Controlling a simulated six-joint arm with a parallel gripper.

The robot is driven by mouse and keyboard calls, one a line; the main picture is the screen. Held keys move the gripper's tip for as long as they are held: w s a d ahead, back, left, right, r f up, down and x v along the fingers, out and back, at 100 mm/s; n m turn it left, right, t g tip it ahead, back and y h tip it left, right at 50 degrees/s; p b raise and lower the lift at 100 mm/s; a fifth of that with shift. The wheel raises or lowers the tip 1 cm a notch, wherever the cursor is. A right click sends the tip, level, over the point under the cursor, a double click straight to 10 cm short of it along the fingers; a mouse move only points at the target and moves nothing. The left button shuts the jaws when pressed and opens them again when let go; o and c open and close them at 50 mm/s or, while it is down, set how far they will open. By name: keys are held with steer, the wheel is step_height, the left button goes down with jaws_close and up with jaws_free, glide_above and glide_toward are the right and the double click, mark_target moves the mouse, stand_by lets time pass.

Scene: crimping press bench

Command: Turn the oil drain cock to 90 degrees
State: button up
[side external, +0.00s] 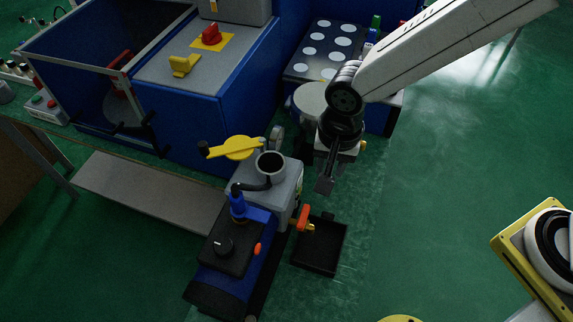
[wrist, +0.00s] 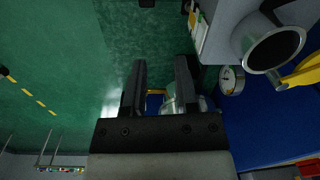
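The oil drain cock appears to be the small orange handle (side external: 304,217) on a brass-coloured fitting, low on the right side of the blue and grey unit in the side view. The cock is not clearly visible in the wrist view.
The grey tank has an open round filler neck (side external: 271,164) and a yellow lever (side external: 235,148). A round gauge (wrist: 231,80) shows on it in the wrist view. A blue cabinet (side external: 195,128) stands behind. Green floor (side external: 425,200) is free to the right.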

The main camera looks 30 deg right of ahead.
steer(key=m, duration=0.2)
glide_above(304, 215)
steer(key=shift+a+f, duration=0.1)
steer(key=shift+f, duration=0.6)
steer(key=shift+f, duration=0.1)
steer(key=shift+f, duration=3.75)
jaws_close()
